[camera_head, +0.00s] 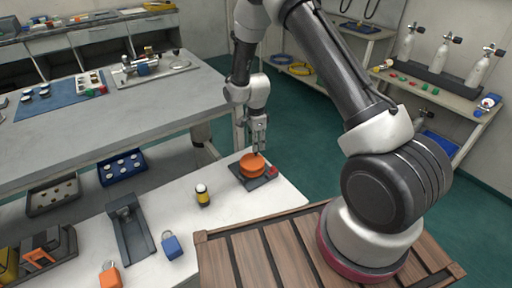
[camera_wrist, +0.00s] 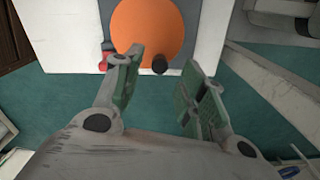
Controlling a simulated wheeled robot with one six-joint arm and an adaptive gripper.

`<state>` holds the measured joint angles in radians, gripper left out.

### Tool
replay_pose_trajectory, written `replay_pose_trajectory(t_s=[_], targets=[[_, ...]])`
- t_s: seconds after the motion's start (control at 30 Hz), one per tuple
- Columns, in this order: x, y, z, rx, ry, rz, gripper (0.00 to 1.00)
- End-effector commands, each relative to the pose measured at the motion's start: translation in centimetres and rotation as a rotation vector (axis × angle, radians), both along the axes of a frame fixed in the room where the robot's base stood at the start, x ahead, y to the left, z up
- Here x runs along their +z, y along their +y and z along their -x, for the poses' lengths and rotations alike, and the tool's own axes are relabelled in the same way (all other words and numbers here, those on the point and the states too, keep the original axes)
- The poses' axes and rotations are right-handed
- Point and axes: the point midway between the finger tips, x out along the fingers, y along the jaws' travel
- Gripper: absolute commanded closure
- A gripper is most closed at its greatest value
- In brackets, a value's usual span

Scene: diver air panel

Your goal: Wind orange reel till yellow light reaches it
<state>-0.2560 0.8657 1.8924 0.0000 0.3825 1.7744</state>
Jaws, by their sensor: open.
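The orange reel (camera_head: 252,168) sits on a dark base plate near the right end of the white bench. In the wrist view it is a large orange disc (camera_wrist: 147,28) with a small dark knob (camera_wrist: 160,65) at its near edge. My gripper (camera_head: 259,150) is just above the reel in the head view. In the wrist view my gripper (camera_wrist: 165,72) has its two green-padded fingers apart, with the knob showing between their tips. Whether they touch it I cannot tell. A small yellow-and-black cylinder with a pale top (camera_head: 203,196) stands left of the reel; no glow is clear.
A small red part (camera_head: 273,170) is beside the reel. A dark tray-like fixture (camera_head: 131,232), a blue padlock (camera_head: 172,245) and an orange padlock (camera_head: 110,276) lie further left. A grey workbench (camera_head: 120,125) stands behind, and a slatted wooden top (camera_head: 270,262) is in front.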

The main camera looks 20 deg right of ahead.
Motion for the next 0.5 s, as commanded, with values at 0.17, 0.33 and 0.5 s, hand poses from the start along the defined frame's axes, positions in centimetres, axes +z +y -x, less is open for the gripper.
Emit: replay_pose_trajectory(t_s=[0.17, 0.33, 0.5], targets=[[4.3, 0.0, -0.1, 0.000, -0.003, -0.001, 0.59], [7.3, 0.0, -0.1, 0.000, -0.003, -0.001, 0.59], [8.7, 0.0, 0.0, 0.000, -0.001, 0.000, 0.59]])
